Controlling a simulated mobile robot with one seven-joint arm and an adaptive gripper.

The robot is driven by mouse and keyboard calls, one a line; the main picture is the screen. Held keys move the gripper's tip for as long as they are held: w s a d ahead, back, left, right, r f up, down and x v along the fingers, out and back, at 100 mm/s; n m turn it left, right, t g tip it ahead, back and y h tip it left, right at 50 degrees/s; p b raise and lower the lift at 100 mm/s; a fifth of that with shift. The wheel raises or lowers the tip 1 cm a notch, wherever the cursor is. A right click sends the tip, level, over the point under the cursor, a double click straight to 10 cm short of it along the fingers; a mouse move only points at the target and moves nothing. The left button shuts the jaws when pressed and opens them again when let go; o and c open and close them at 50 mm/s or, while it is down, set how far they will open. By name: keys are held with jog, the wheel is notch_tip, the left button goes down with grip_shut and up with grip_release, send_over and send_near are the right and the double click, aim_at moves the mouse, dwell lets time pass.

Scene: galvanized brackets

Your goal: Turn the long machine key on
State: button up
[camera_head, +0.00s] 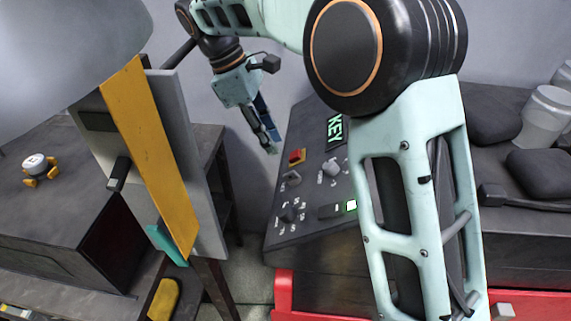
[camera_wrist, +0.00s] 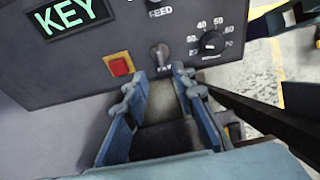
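The control panel (camera_wrist: 75,80) has a lit green KEY display (camera_wrist: 66,14). A grey key-like switch (camera_wrist: 160,54) stands out from it, right of a red button (camera_wrist: 119,65); I take this to be the machine key. In the head view the matching switch (camera_head: 291,178) lies just below the red button (camera_head: 296,157). My gripper (camera_wrist: 157,80) is open and empty, its fingers spread on either side of the line toward the switch. Whether the tips reach beside it is unclear. In the head view my gripper (camera_head: 268,142) is left of the panel.
A black numbered dial (camera_wrist: 211,43) sits right of the switch, and a knob marked FEED (camera_wrist: 160,3) above it. A grey board with a yellow strip (camera_head: 150,150) stands to the left. Jars and dark pads are at right.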

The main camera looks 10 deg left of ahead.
aim_at(290, 172)
jog(key=x, duration=0.9)
jog(key=shift+d+f, duration=0.15)
jog(key=shift+f, duration=0.15)
grip_shut()
